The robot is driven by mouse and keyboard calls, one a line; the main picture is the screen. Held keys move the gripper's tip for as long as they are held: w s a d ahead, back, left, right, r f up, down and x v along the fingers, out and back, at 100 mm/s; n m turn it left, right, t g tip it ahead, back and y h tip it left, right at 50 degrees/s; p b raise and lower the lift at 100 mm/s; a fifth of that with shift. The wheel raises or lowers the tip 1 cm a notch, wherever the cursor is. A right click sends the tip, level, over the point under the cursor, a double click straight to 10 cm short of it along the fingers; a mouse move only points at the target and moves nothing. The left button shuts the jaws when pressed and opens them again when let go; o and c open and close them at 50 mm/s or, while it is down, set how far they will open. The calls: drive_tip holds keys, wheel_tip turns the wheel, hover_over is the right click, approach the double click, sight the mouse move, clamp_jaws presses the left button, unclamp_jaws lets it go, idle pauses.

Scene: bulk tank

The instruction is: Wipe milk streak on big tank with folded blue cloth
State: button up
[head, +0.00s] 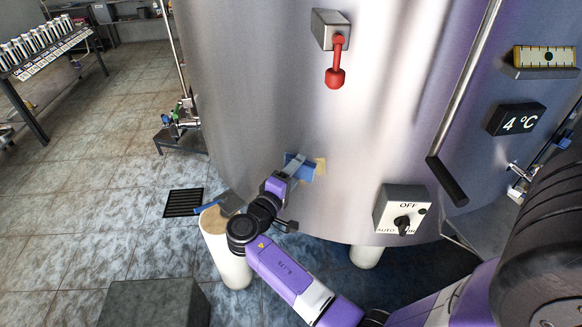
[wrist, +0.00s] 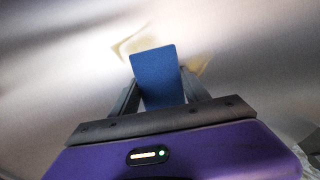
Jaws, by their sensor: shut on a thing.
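The big steel tank (head: 270,80) fills the middle of the head view. A pale yellowish milk streak (head: 320,167) shows on its lower wall, partly hidden behind the cloth; it also shows in the wrist view (wrist: 133,44) on both sides of the cloth. My gripper (head: 292,166) is shut on the folded blue cloth (wrist: 153,70), which stands out between the fingers toward the tank wall. The cloth (head: 303,170) overlaps the streak in the head view. I cannot tell for sure whether it touches the wall.
A red-handled valve (head: 336,77) sticks out above the streak. A switch box (head: 402,210) is to the lower right, and a slanted steel pipe (head: 466,85) is beyond it. A round pale stand (head: 229,255) with a blue-handled tool (head: 208,207) is at lower left.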

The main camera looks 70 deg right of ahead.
sight(290, 160)
drive_tip(key=shift+s+d+p, duration=0.2)
drive_tip(key=shift+s+p, duration=0.95)
drive_tip(key=shift+s, duration=3.35)
drive_tip(key=shift+w+a+r+p, duration=0.1)
drive_tip(key=shift+r+p, duration=0.8)
drive_tip(key=shift+r, duration=0.4)
drive_tip(key=shift+w+a+f+b, duration=0.15)
drive_tip(key=shift+w+b, duration=0.25)
drive_tip(key=shift+w, duration=0.55)
drive_tip(key=shift+w+a+b, duration=0.1)
drive_tip(key=shift+w+b, duration=0.25)
drive_tip(key=shift+w, duration=0.6)
drive_tip(key=shift+w+d+b, duration=0.1)
drive_tip(key=shift+w+b, duration=1.65)
drive_tip(key=shift+w, duration=1.85)
drive_tip(key=a, duration=0.6)
drive_tip(key=shift+s+p, duration=0.15)
drive_tip(key=shift+p, duration=0.25)
drive_tip(key=shift+s+a, duration=0.1)
drive_tip(key=shift+a, duration=1.4)
